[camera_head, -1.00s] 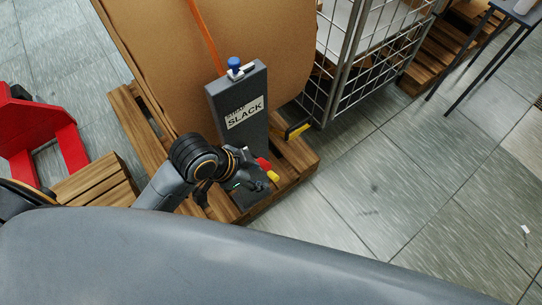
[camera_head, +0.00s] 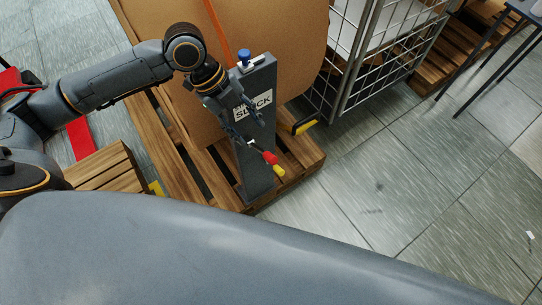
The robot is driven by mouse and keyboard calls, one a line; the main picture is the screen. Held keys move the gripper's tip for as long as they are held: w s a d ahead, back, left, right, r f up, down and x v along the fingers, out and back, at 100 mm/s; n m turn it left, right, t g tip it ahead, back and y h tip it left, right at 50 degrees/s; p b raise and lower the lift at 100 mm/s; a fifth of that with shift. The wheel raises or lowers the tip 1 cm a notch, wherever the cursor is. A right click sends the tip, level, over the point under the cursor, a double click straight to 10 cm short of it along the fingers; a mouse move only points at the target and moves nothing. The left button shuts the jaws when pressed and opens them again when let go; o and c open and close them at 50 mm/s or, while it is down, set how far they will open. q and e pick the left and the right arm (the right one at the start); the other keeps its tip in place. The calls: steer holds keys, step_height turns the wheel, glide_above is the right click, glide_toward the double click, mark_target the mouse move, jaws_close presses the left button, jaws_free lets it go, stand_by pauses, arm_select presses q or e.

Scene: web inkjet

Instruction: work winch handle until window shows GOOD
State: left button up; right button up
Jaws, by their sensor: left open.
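The winch is a grey upright post (camera_head: 258,80) on a wooden pallet, with a blue knob (camera_head: 244,56) on top. Its window (camera_head: 262,102) reads SLACK, and my gripper partly covers the label. The winch handle (camera_head: 273,163), red with a yellow end, sticks out low on the front of the post and points down to the right. My left gripper (camera_head: 248,128) is open in front of the post, just above the handle, with its fingers pointing down. No contact with the handle is clear. My right gripper is not in view.
An orange strap (camera_head: 217,25) runs over a large brown load (camera_head: 285,35) on the pallet (camera_head: 306,158). A wire cage (camera_head: 375,65) stands behind to the right. A red object (camera_head: 80,140) is at the left.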

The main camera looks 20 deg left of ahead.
mark_target(269, 156)
arm_select(q)
steer(key=p+x, duration=0.1)
steer(key=x, duration=1.2)
steer(key=shift+d+f, duration=0.15)
steer(key=shift+f, duration=0.15)
jaws_close()
